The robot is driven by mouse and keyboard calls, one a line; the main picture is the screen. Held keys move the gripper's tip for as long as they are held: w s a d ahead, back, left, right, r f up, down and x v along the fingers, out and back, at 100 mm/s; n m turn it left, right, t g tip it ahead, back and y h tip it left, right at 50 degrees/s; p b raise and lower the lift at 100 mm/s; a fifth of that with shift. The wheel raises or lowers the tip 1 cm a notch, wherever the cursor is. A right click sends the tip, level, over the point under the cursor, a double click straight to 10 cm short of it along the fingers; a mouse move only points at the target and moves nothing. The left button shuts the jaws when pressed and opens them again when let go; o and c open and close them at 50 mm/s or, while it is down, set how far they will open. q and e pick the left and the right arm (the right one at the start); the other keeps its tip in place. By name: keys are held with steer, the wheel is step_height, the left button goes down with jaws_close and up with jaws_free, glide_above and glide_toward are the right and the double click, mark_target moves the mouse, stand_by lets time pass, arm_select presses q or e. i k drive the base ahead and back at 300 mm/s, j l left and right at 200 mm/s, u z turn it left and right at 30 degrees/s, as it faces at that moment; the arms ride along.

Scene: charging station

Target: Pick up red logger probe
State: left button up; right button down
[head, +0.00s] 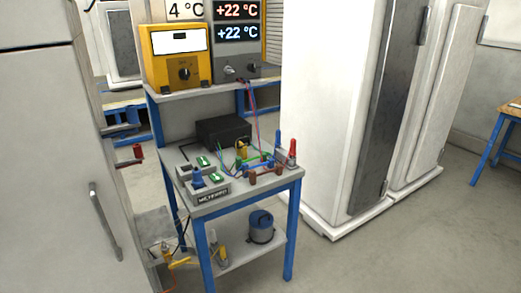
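A red probe-like piece (292,152) stands upright at the right corner of the workbench top (235,195), in or on a small grey holder. A blue piece (278,141) stands upright just behind it. I cannot tell for certain that the red piece is the logger probe. Neither of my grippers is in view.
The bench carries a black box (223,131), coloured cables and small grey trays. A yellow meter (177,57) stands on the rear shelf. Tall white cabinets (325,110) stand right; floor (370,265) is clear in front.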

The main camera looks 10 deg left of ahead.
mark_target(292, 153)
steer(key=i+l, duration=0.4)
steer(key=i+l+u, duration=0.1)
steer(key=i+l, duration=0.25)
steer(key=l, duration=0.25)
steer(key=i+l, duration=0.4)
steer(key=l+u, duration=0.05)
steer(key=l, duration=0.05)
